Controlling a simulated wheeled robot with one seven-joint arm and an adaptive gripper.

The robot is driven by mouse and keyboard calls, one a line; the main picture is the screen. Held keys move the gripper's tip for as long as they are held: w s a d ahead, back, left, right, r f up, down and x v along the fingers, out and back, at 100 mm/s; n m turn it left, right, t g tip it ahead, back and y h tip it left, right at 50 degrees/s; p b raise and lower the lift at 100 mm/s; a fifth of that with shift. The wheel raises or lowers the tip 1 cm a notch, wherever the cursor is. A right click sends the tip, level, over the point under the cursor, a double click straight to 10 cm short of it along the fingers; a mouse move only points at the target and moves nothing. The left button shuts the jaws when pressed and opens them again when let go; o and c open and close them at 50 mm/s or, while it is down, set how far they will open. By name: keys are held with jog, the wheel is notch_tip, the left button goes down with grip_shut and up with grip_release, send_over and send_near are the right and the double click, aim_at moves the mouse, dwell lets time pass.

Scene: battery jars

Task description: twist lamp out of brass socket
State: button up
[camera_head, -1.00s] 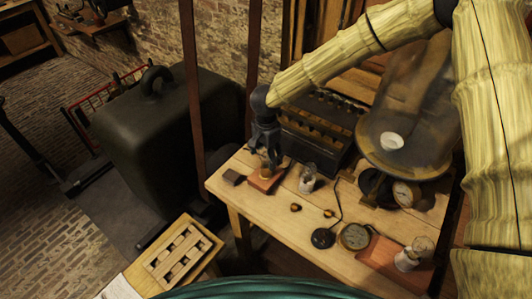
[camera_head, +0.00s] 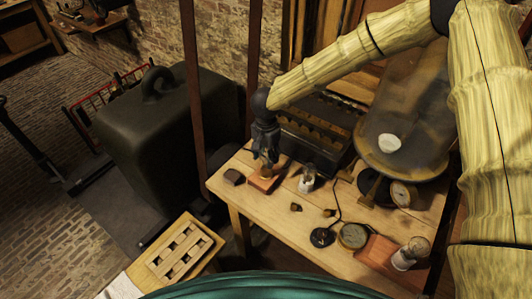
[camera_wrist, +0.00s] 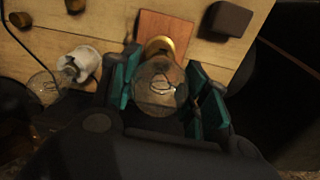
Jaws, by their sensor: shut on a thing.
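The lamp (camera_wrist: 160,88) is a clear glass bulb with a visible filament. It sits in a brass socket (camera_wrist: 158,47) on a reddish wooden block (camera_wrist: 166,26). In the head view, the block (camera_head: 264,184) is at the left end of the workbench, with the brass socket (camera_head: 266,172) on it. My gripper (camera_wrist: 165,92) has its teal-padded fingers shut on the bulb from both sides. In the head view, my gripper (camera_head: 266,157) points down over the block and hides most of the lamp. I cannot see how far the lamp's base sits in the socket.
A dark block (camera_head: 233,177) lies left of the wooden block. A second lamp with a white base (camera_head: 307,182) stands close on the right. Small brass pieces (camera_head: 296,207), a round gauge (camera_head: 353,236) and a glass bell jar (camera_head: 405,120) are further right. A slotted battery case (camera_head: 316,125) stands behind.

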jog(key=shift+n+p, duration=2.5)
jog(key=shift+p, duration=0.15)
jog(key=shift+r+n+p, duration=0.1)
jog(key=shift+n+p, duration=0.4)
jog(key=shift+p, duration=0.1)
jog(key=shift+n+p, duration=0.35)
jog(key=shift+n, duration=0.25)
jog(key=n, duration=0.3)
jog(key=shift+n, duration=0.4)
jog(key=shift+n, duration=0.3)
jog(key=n, duration=0.4)
jog(key=shift+n, duration=0.4)
jog(key=shift+r, duration=1.25)
